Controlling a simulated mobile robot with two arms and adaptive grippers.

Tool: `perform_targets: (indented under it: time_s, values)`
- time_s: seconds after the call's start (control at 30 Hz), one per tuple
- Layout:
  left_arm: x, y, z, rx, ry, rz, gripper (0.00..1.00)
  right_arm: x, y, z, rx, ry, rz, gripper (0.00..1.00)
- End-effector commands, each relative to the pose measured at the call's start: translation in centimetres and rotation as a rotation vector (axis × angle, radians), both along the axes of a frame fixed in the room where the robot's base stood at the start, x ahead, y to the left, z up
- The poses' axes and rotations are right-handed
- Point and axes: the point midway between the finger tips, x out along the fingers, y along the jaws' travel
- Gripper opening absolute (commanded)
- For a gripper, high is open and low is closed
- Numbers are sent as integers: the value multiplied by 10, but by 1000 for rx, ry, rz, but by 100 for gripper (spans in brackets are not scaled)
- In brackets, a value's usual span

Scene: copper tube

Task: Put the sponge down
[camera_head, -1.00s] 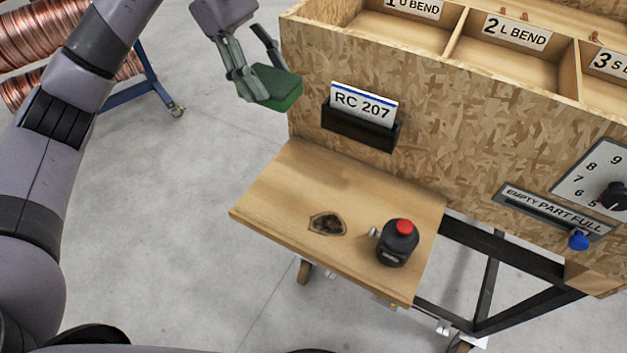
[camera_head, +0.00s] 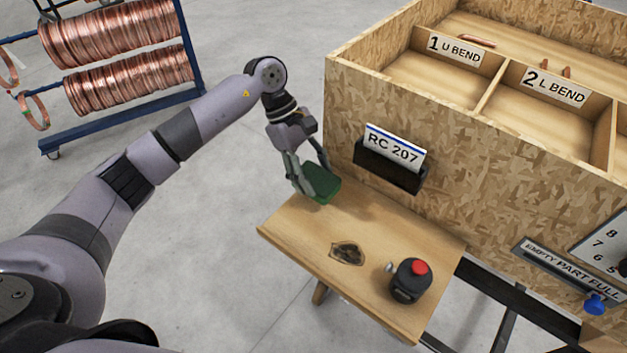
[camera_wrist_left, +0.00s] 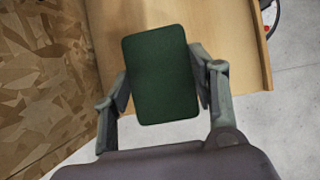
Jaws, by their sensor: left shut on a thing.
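The green sponge (camera_head: 322,186) is held between the fingers of my left gripper (camera_head: 316,182), at the back left end of the small wooden shelf (camera_head: 300,233). In the left wrist view the sponge (camera_wrist_left: 161,75) sits between both fingertips (camera_wrist_left: 160,88), with the shelf (camera_wrist_left: 235,50) behind it. The sponge looks close to the shelf top; I cannot tell whether it touches. My right gripper is out of view.
A card holder (camera_head: 390,165) juts from the bin's chipboard wall (camera_head: 480,190) just right of the gripper. A copper coil rack (camera_head: 120,105) stands back left.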

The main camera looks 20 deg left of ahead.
Motion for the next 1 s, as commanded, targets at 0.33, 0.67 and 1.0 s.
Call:
perform_targets:
  time_s: [0.33, 0.67, 1.0]
  values:
    - [0, 0, -40, 0, 1, -1, 41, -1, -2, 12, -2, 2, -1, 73]
    - [0, 0, -44, 1, 0, 0, 41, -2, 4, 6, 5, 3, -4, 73]
    - [0, 0, -42, 0, 1, -1, 73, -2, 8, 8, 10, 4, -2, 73]
